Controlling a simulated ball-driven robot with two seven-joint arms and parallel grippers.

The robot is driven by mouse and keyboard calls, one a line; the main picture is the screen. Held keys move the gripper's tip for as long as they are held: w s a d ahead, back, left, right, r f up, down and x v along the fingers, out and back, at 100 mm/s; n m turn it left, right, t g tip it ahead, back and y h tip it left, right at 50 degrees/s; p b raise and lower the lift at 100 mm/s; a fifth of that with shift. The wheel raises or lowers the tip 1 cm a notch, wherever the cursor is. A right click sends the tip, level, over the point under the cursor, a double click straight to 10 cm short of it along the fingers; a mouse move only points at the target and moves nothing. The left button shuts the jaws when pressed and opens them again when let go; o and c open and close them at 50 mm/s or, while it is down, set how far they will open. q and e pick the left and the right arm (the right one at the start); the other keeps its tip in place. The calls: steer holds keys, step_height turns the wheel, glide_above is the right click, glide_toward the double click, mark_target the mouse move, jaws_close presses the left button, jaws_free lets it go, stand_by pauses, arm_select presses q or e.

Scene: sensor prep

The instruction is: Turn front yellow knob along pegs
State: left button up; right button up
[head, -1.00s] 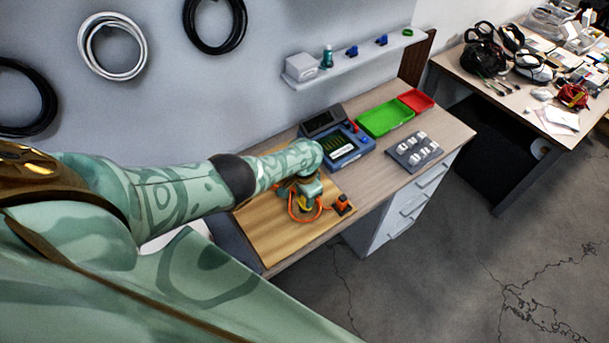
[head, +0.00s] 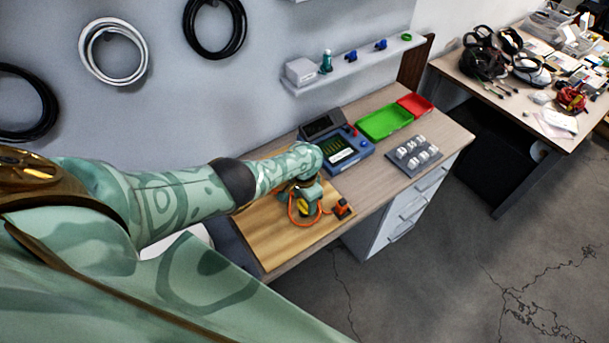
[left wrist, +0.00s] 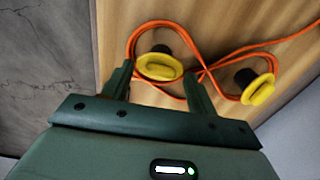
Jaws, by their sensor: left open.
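Two yellow oval knobs on dark pegs show in the left wrist view: one (left wrist: 159,67) near the middle, toward the board edge beside the floor, and another (left wrist: 258,89) at the right. An orange cable (left wrist: 215,50) loops around and between the pegs on the wooden board. My left gripper (left wrist: 157,80) is open, its fingers on either side of the middle knob; I cannot tell whether they touch it. In the head view my left gripper (head: 306,194) is low over the board with the orange cable (head: 292,212) beside it. My right gripper is not in view.
The wooden board (head: 262,238) lies on the workbench. An orange-and-black part (head: 343,209) sits at its right edge. Behind are a blue device (head: 346,158), a green tray (head: 385,122), a red tray (head: 415,103) and a grey block with white pieces (head: 430,164).

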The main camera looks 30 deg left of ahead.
mark_target(304, 203)
arm_select(q)
step_height(304, 203, up, 16)
steer(key=p, duration=1)
